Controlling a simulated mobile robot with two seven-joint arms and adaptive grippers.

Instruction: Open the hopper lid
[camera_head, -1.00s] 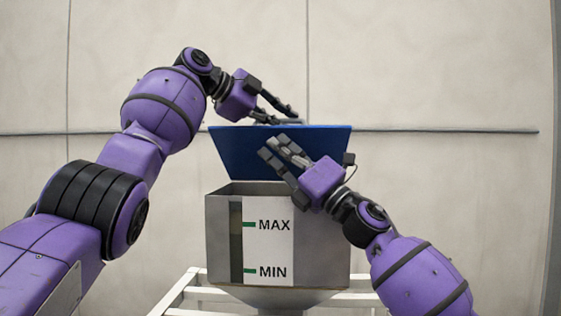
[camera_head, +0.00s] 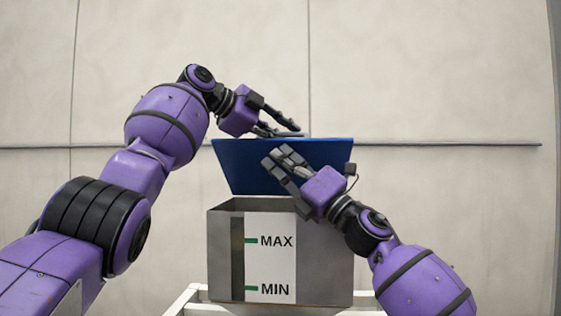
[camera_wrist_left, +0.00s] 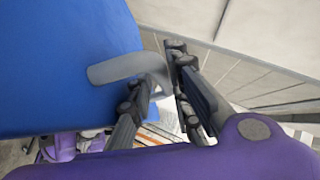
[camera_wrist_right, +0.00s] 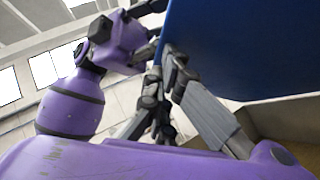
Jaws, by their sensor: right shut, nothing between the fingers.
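The blue hopper lid (camera_head: 240,168) stands tilted up at the back of the grey hopper (camera_head: 325,250), whose top opening shows. My left gripper (camera_head: 299,131) is at the lid's top edge, on its far side. In the left wrist view the lid (camera_wrist_left: 60,60) carries a grey handle (camera_wrist_left: 115,69); the left fingers (camera_wrist_left: 160,70) are apart, with the handle's end between them. My right gripper (camera_head: 277,158) is shut and empty in front of the lid's underside. In the right wrist view its fingertips (camera_wrist_right: 168,65) are close against the lid (camera_wrist_right: 240,50); contact is hard to tell.
The hopper front has a sight window (camera_head: 237,258) beside a white label (camera_head: 270,262) marked MAX and MIN. A white frame (camera_head: 190,300) supports the hopper. A pale wall with a horizontal rail (camera_head: 450,144) stands behind. Both arms are close together around the lid.

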